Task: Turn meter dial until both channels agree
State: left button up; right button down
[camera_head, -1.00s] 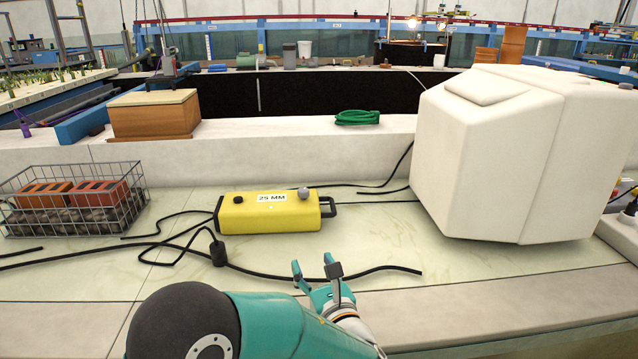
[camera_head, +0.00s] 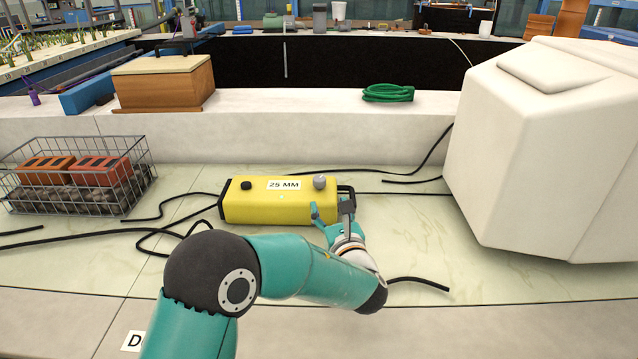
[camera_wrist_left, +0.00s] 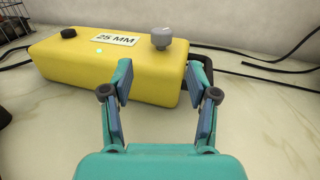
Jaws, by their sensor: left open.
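The yellow meter (camera_head: 262,207) lies on the pale counter, with a "25 MM" label (camera_head: 284,184) on top. A grey dial (camera_head: 320,182) stands at its right end and a black knob (camera_head: 246,185) at its left end. In the left wrist view the meter (camera_wrist_left: 105,75), the grey dial (camera_wrist_left: 162,37) and a small green light (camera_wrist_left: 99,51) show. My left gripper (camera_head: 331,212) is open and empty, at the near right end of the meter, short of the dial. Its two fingers (camera_wrist_left: 160,85) stand apart in the left wrist view. My right gripper is out of view.
A wire basket (camera_head: 78,180) with bricks and stones stands at the left. A large white block-shaped housing (camera_head: 550,150) stands at the right. Black cables (camera_head: 415,165) run across the counter. A green coil (camera_head: 388,93) and a wooden box (camera_head: 163,82) sit on the ledge behind.

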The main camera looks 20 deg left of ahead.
aim_at(321, 185)
pick_arm(q)
jog(key=x, duration=1)
jog(key=shift+p, duration=0.3)
jog(key=shift+d, duration=0.1)
jog(key=c, duration=1)
jog(key=shift+a, duration=0.5)
grip_shut()
jog(key=shift+d, duration=0.55)
jog(key=shift+m+h+b, duration=0.3)
jog(key=shift+h+b, duration=0.1)
jog(key=shift+b, duration=0.1)
